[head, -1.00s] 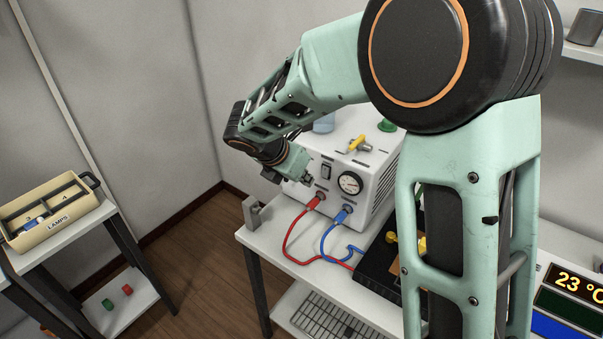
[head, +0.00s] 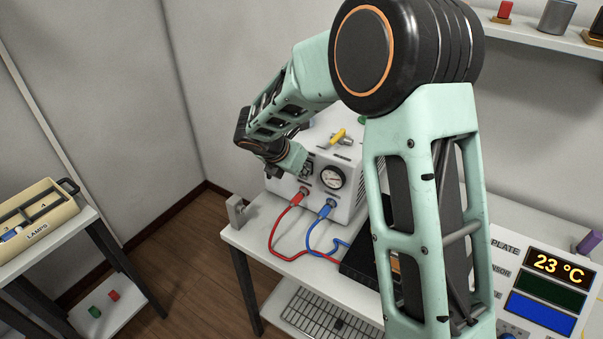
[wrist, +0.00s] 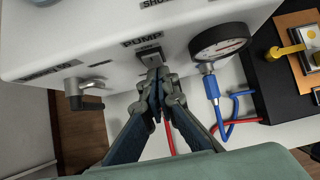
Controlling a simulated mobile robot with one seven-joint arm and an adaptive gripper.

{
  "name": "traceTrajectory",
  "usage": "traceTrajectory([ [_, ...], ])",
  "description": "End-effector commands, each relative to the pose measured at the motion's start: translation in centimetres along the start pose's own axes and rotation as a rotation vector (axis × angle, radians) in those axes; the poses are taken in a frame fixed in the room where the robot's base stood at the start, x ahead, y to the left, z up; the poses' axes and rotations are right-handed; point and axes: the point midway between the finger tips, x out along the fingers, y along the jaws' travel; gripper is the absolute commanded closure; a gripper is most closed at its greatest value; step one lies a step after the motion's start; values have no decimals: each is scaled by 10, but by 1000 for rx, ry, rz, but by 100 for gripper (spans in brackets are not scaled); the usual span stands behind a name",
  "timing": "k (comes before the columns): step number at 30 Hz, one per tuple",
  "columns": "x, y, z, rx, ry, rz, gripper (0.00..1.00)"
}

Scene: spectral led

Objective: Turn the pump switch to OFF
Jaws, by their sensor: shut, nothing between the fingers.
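The pump switch (wrist: 150,54) is a dark rocker under the PUMP label on the front of a white box (head: 350,195). In the wrist view my gripper (wrist: 156,76) is shut and empty, with its fingertips at the lower part of the switch. I cannot tell whether they touch it. In the head view my gripper (head: 304,170) is in front of the switch and hides most of it. Which way the rocker is tipped is not clear.
A round gauge (head: 332,177) sits right of the switch. A red hose (head: 274,236) and a blue hose (head: 311,233) hang below it. A grey lever (wrist: 84,92) sticks out at the left in the wrist view. A yellow valve handle (head: 338,135) is on top of the box.

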Motion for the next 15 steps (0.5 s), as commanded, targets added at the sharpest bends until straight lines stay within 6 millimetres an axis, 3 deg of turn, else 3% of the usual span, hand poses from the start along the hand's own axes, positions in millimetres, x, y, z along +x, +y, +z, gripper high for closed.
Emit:
traceTrajectory([
  [15,14,0,-2,-2,-168,-1,100],
])
